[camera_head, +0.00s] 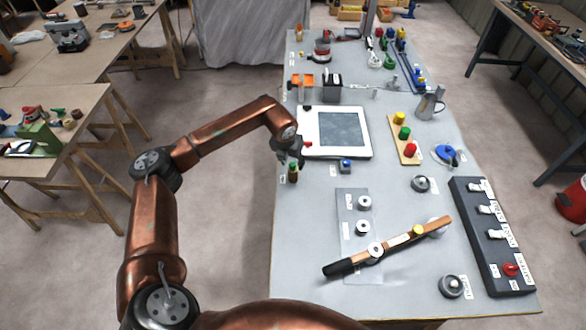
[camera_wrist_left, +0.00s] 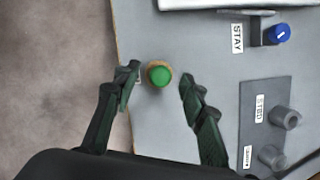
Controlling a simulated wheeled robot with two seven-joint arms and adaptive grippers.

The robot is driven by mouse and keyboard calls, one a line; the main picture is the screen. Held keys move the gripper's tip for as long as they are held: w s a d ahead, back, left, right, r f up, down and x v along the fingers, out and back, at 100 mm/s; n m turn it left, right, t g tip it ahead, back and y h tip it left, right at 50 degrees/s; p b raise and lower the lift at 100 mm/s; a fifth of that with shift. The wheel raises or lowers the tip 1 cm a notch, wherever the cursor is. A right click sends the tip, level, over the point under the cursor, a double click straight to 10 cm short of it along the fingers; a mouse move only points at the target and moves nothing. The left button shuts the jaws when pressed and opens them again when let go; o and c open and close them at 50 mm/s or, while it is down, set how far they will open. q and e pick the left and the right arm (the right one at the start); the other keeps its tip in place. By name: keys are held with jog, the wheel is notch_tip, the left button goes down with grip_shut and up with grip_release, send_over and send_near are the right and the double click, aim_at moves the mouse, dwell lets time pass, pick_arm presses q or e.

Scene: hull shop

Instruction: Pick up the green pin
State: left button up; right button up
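The green pin (camera_head: 293,174) stands upright near the left edge of the grey table (camera_head: 310,260). In the left wrist view its round green top (camera_wrist_left: 160,75) shows from above, with a tan rim around it. My left gripper (camera_head: 289,158) is over the pin in the head view. In the left wrist view its two dark fingers (camera_wrist_left: 158,86) are spread, with the pin between them and gaps on both sides. How far the fingertips are above the table is hard to tell. My right gripper is not in view.
A white-framed panel (camera_head: 310,145) lies just right of my gripper. A small blue-knobbed block (camera_head: 346,166) is close by. A wooden rack (camera_head: 394,137) holds yellow, green and red knobs. A wood bar (camera_head: 390,247) with a black grip lies across the front. A switch box (camera_head: 480,225) stands right.

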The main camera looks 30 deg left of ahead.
pick_arm(q)
jog(key=shift+w+f, duration=0.15)
jog(key=shift+f, duration=0.35)
jog(key=shift+r, duration=0.1)
jog(key=shift+c, duration=0.6)
grip_shut()
notch_tip(320, 180, up, 10)
jog(key=shift+p, duration=0.35)
